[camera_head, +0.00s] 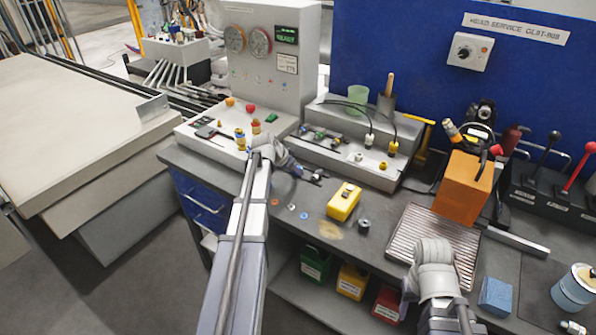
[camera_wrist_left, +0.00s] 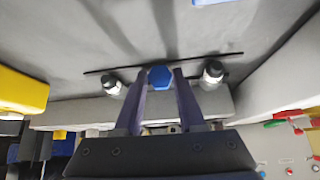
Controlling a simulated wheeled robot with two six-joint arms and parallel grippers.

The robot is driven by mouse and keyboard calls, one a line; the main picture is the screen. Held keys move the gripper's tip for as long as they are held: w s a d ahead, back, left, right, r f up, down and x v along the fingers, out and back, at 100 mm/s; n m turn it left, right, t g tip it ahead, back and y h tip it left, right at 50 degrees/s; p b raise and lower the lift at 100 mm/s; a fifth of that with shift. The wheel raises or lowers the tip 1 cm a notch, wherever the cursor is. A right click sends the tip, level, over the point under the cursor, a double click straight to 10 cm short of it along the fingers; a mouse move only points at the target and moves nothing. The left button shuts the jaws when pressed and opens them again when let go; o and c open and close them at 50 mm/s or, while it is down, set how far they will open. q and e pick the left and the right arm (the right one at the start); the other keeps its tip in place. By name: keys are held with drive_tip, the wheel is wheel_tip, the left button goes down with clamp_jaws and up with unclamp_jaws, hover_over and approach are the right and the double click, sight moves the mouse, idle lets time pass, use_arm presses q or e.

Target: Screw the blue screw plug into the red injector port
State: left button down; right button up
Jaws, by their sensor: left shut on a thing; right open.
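My left gripper (camera_head: 312,177) is over the dark bench top, in front of the low grey fitting block. In the left wrist view its two fingers are shut on the blue screw plug (camera_wrist_left: 160,76), whose hexagonal head shows between the fingertips. In the head view the plug is too small to make out. I cannot tell for certain which part is the red injector port; a small red-topped fitting (camera_head: 256,126) stands on the grey console panel, left of my left gripper. My right gripper (camera_head: 436,306) is open, low by the front of the ribbed tray, with its fingertips unclear.
A yellow block (camera_head: 344,201) and small rings lie on the bench. The grey fitting block (camera_head: 345,150) carries cables and a green cup (camera_head: 358,96). An orange block (camera_head: 464,187) stands behind the ribbed tray (camera_head: 402,240). A blue sponge (camera_head: 496,296) lies at the right.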

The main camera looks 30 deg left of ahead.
use_arm(q)
drive_tip(key=shift+r, duration=0.1)
wheel_tip(320, 180, up, 7)
drive_tip(key=p, duration=0.7)
idle(0.6)
